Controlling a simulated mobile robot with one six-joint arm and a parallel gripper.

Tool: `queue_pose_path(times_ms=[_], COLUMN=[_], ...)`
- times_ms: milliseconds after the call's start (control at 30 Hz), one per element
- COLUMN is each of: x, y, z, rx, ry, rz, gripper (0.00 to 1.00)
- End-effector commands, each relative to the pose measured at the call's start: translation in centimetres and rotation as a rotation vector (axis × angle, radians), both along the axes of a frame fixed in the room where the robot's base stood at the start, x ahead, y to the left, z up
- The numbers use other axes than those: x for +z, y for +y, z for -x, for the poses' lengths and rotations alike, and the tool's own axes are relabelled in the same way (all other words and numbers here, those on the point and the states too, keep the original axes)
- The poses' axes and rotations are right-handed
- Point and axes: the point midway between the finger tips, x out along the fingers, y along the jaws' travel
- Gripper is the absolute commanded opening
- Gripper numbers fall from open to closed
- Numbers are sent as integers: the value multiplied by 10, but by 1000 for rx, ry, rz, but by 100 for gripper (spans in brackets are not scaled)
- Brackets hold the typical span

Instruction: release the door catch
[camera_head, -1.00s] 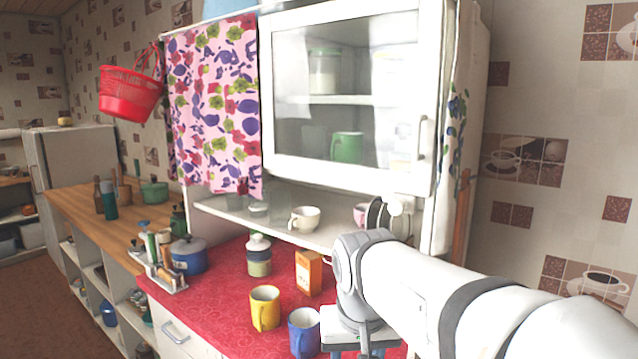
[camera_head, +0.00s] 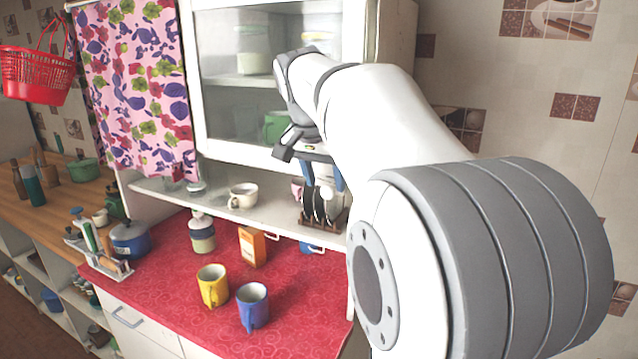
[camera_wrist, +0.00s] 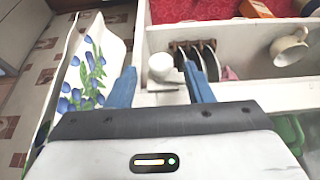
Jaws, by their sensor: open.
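The wall cupboard's white-framed glass door (camera_head: 235,150) looks shut in the head view. Its handle side is hidden behind my arm there. My gripper (camera_head: 322,178) is at the lower part of this door, above the shelf. In the wrist view my gripper (camera_wrist: 160,80) shows two blue fingers spread apart. A small grey metal piece (camera_wrist: 160,88) lies between the fingers, possibly the end of the door's handle or catch. I cannot tell whether it touches either finger.
A rack of dark plates (camera_head: 322,208) and a white cup (camera_head: 242,196) stand on the shelf below. Yellow (camera_head: 212,286) and blue (camera_head: 252,305) mugs stand on the red counter. A flowered curtain (camera_head: 140,90) hangs left; a tulip-patterned cloth (camera_wrist: 92,75) hangs beside my gripper.

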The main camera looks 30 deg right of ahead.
Motion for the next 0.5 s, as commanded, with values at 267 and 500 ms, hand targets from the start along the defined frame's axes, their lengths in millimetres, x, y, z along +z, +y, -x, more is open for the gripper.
queue_pose_path(times_ms=[267,500], x=[-21,-22], y=[-7,-7], z=[-6,-6], rx=[1,3], ry=[0,-1], rz=[0,0], gripper=[47,47])
